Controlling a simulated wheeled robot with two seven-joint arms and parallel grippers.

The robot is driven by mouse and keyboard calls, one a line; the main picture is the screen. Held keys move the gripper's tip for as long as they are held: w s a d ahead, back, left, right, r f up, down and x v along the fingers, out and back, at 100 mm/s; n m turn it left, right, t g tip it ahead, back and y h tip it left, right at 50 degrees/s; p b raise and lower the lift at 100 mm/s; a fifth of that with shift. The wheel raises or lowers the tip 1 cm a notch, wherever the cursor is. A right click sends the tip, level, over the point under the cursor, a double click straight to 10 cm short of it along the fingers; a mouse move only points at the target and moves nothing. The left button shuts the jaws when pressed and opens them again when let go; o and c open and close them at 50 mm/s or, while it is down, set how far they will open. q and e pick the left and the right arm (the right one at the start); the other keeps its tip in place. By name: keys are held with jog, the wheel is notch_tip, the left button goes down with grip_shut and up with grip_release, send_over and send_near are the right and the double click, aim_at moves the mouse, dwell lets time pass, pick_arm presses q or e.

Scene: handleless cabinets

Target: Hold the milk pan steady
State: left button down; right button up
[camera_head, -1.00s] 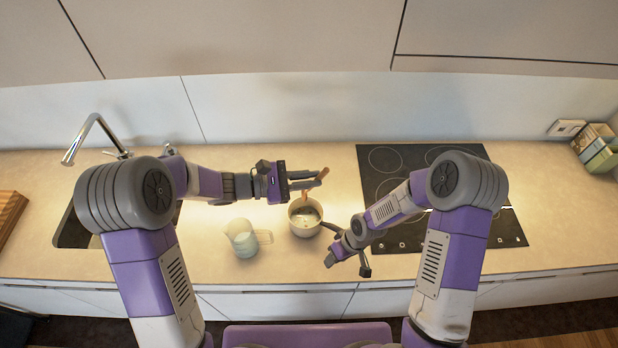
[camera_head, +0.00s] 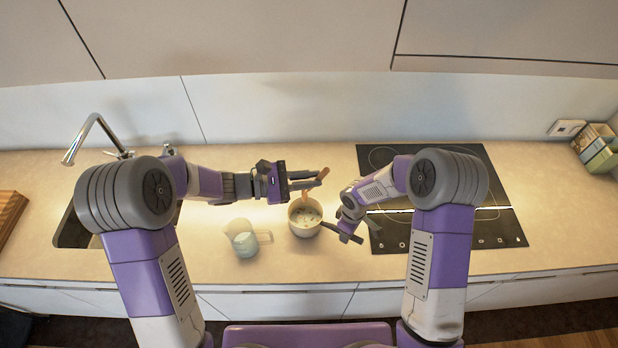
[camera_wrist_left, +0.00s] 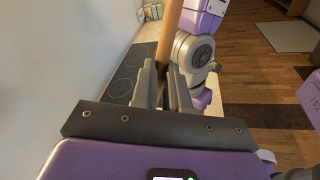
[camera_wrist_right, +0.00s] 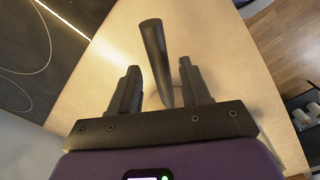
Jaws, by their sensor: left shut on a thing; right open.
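The milk pan (camera_head: 305,231), a small pale pot with a whitish, speckled content, stands on the counter in the middle of the head view. Its dark handle (camera_head: 329,227) points right and toward me. My right gripper (camera_head: 346,232) is open at the handle. In the right wrist view the handle (camera_wrist_right: 153,48) lies between the two spread fingers, with a gap visible on the left side. My left gripper (camera_head: 312,181) is shut on a wooden utensil (camera_head: 304,196) above the pan. The utensil (camera_wrist_left: 168,38) also shows in the left wrist view; its lower end is in the pan.
A clear measuring jug (camera_head: 241,240) with pale content stands left of the pan. A black cooktop (camera_head: 480,226) is at the right and a sink with a tap (camera_head: 98,128) at the left. Several containers (camera_head: 600,150) stand at the far right. The front counter is mostly clear.

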jog(key=shift+f, duration=1.4)
jog(key=shift+c, duration=0.5)
grip_shut()
dwell(1.9)
